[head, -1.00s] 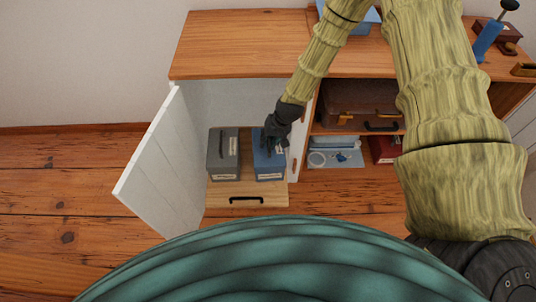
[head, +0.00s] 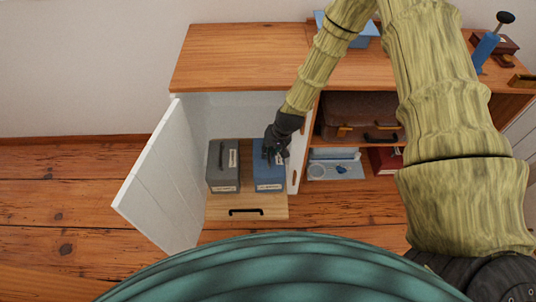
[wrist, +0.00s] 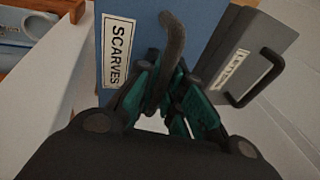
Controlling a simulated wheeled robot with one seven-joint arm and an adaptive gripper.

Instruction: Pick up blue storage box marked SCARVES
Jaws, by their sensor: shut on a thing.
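The blue storage box (head: 268,174) stands in the open cabinet on the pulled-out wooden shelf, beside a grey box. In the wrist view its blue top (wrist: 130,15) carries a label reading SCARVES (wrist: 116,50) and a dark handle (wrist: 170,50). My gripper (head: 274,150) is over the box's top in the head view. In the wrist view my gripper (wrist: 165,100) has its green fingers closed around the near part of the handle. The exact contact is partly hidden by the fingers.
The grey box (head: 223,170) stands close on the left, with its own handle and label. The white cabinet door (head: 158,175) is open at the left. The wooden shelf (head: 225,212) has a black pull. The wooden cabinet top (head: 245,60) overhangs behind; side shelves hold a brown case (head: 350,108).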

